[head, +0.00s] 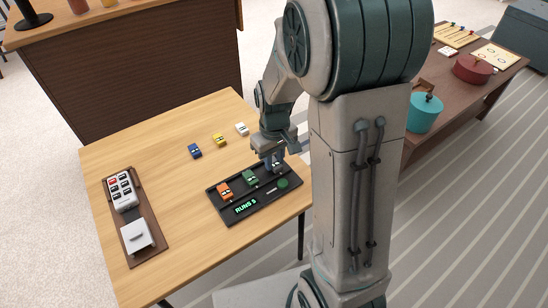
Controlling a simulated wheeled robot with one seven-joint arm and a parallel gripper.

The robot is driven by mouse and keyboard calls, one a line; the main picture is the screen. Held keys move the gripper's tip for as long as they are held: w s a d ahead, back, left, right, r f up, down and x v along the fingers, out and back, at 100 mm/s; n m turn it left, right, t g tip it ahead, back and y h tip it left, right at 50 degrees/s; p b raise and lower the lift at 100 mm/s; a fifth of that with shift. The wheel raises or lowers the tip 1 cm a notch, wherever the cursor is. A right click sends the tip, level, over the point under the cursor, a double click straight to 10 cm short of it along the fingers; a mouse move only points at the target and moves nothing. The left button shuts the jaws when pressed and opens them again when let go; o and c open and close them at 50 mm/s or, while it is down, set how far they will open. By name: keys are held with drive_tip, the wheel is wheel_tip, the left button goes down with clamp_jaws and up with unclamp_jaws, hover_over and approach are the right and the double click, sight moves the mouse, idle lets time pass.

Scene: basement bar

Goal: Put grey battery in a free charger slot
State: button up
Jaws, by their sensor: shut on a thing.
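The black charger (235,208) lies on the wooden table with a lit "RUNS 5" display and a round green button. An orange battery (225,191) sits in its left slot and a green battery (251,177) in its middle one. My gripper (275,163) points down over the right end of the charger's slot row. It is shut on a small grey thing, apparently the grey battery, mostly hidden by the fingers. I cannot tell whether it is seated in the slot or just above it.
Blue (195,151), yellow (219,140) and white (242,129) blocks lie in a row behind the charger. A brown tray (145,248) with a keypad remote (122,191) and a grey-white box (136,235) is at left. The table between is clear.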

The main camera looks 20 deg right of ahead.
drive_tip(key=shift+f, duration=0.1)
idle(0.7)
drive_tip(key=o, duration=1.1)
drive_tip(key=shift+c, duration=0.2)
wheel_tip(320, 180, up, 14)
drive_tip(key=p, duration=0.5)
drive_tip(key=shift+f, duration=0.1)
drive_tip(key=s+r+m+t+p, duration=0.1)
drive_tip(key=s+r+p, duration=0.3)
drive_tip(key=r+p, duration=0.4)
drive_tip(key=s+r+m+t+p, duration=0.1)
drive_tip(key=s+r+p, duration=0.4)
drive_tip(key=r+p, duration=0.3)
drive_tip(key=s+r+m+p, duration=0.1)
drive_tip(key=s+r+p, duration=0.3)
drive_tip(key=r+p, duration=0.3)
wheel_tip(320, 180, up, 5)
drive_tip(key=shift+s+r+m+t+p, duration=0.15)
drive_tip(key=shift+s+m+t+p, duration=0.15)
drive_tip(key=shift+m+t+p, duration=0.1)
